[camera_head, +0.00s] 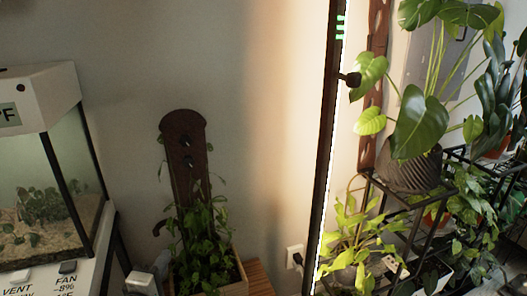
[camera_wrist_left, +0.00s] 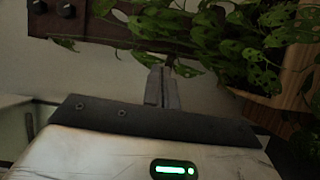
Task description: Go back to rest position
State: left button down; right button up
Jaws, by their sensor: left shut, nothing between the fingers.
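My left gripper (camera_head: 163,262) is low in the head view, just left of the potted plant with the dark board. In the left wrist view its two grey fingers (camera_wrist_left: 162,88) are together with nothing between them. Past the fingertips are the leafy trailing plant (camera_wrist_left: 200,35) and the dark board with knobs (camera_wrist_left: 100,22). I cannot tell whether the fingers touch a leaf. My right gripper is not in view.
A glass terrarium (camera_head: 40,190) with a white top stands at the left. The plant's dark board (camera_head: 185,150) rises from a wooden planter (camera_head: 237,277). A lit vertical post (camera_head: 330,150) and a black plant rack (camera_head: 400,240) are at the right.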

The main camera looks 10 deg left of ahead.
pick_arm(q)
jog(key=s+d+f+m+g+h+p, duration=0.1)
jog(key=s+d+f+m+g+h, duration=0.1)
jog(key=s+d+m, duration=0.5)
jog(key=s+d+f+m+g+h+p, duration=0.1)
jog(key=s+d+m+g, duration=0.4)
jog(key=s+m, duration=0.8)
jog(key=d+f+p, duration=0.1)
jog(key=d, duration=0.2)
jog(key=shift+d+h+p, duration=0.2)
jog(key=shift+h+p, duration=0.1)
jog(key=shift+h, duration=0.1)
